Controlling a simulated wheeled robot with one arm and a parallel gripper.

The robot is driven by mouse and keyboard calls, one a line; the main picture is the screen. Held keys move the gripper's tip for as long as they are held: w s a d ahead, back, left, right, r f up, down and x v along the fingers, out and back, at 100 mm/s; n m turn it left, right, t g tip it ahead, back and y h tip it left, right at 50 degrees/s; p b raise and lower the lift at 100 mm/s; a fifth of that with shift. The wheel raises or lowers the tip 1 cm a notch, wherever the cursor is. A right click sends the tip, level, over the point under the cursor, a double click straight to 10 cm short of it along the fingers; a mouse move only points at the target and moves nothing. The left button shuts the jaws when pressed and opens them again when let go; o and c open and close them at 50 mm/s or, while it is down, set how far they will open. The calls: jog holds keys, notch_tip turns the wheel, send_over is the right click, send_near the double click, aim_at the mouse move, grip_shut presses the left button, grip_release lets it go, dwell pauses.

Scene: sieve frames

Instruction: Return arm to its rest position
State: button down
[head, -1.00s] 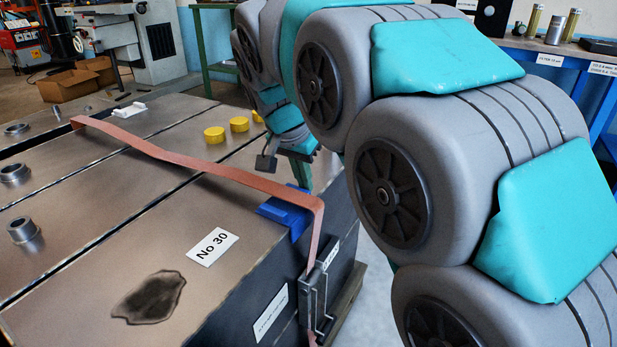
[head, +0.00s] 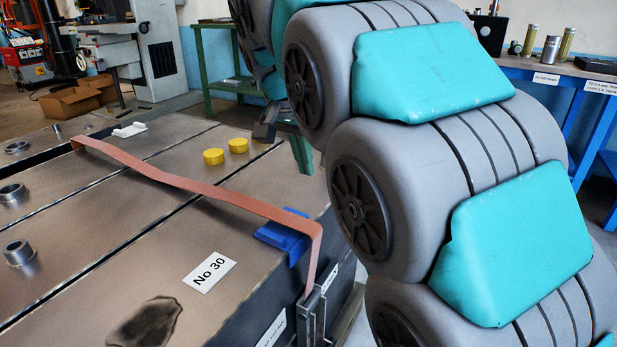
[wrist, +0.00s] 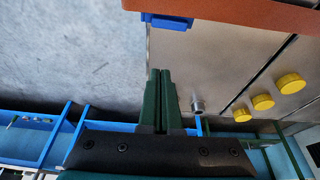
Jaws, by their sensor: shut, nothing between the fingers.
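My arm, grey with teal covers, fills the right half of the head view and hides part of the table. My gripper (head: 302,158) shows only in part past the arm, above the far right side of the metal table (head: 120,215). In the wrist view my gripper (wrist: 161,73) has its two green fingers side by side, shut and empty. No object touches the fingertips there.
An orange band (head: 200,192) crosses the table and bends over its edge by a blue block (head: 284,240). Yellow caps (head: 213,157) and metal rings (head: 18,252) stand on top. A blue bench (head: 545,80) is at the back right. Floor (wrist: 70,60) is clear beside the table.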

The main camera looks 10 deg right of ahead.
jog(key=s+d+f+n+g+p, duration=0.1)
jog(key=s+d+f+n, duration=0.1)
jog(key=s+f, duration=0.4)
jog(key=s+d+f+n+g+y+p, duration=0.1)
jog(key=s+d+f, duration=0.3)
jog(key=s, duration=1.1)
jog(key=s+d+f+n+g+y+p, duration=0.1)
jog(key=s+d+f+n+g+p, duration=0.1)
jog(key=s+f, duration=0.6)
jog(key=s+d+n, duration=0.1)
jog(key=s+n, duration=0.1)
jog(key=s, duration=0.1)
jog(key=shift+d+f+g, duration=0.2)
jog(key=shift+g, duration=0.2)
